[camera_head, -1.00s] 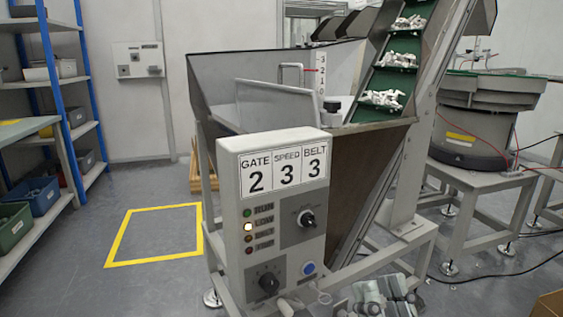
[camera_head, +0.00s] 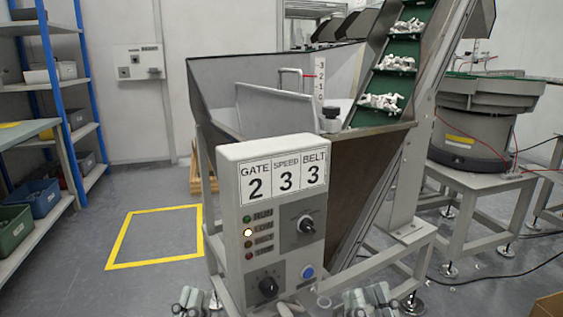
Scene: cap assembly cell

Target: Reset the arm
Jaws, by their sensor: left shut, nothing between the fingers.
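My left gripper (camera_head: 195,301) shows at the bottom edge, left of the control box's foot. It is shut with nothing seen between its fingers, and its lower part is cut off by the frame. My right gripper (camera_head: 372,301) shows at the bottom edge, right of the control box. Only its upper parts are in view, so I cannot tell whether it is open or shut. The control box (camera_head: 229,209) stands between and beyond the grippers, with a GATE 2, SPEED 3, BELT 3 sign (camera_head: 285,181), two black knobs and a blue button.
Behind the box stands a metal hopper (camera_head: 221,75) with a green inclined belt (camera_head: 388,81) carrying white parts. A round feeder (camera_head: 473,125) is at right. Shelves (camera_head: 40,150) with bins stand at left. Free floor lies around a yellow marked square (camera_head: 123,236).

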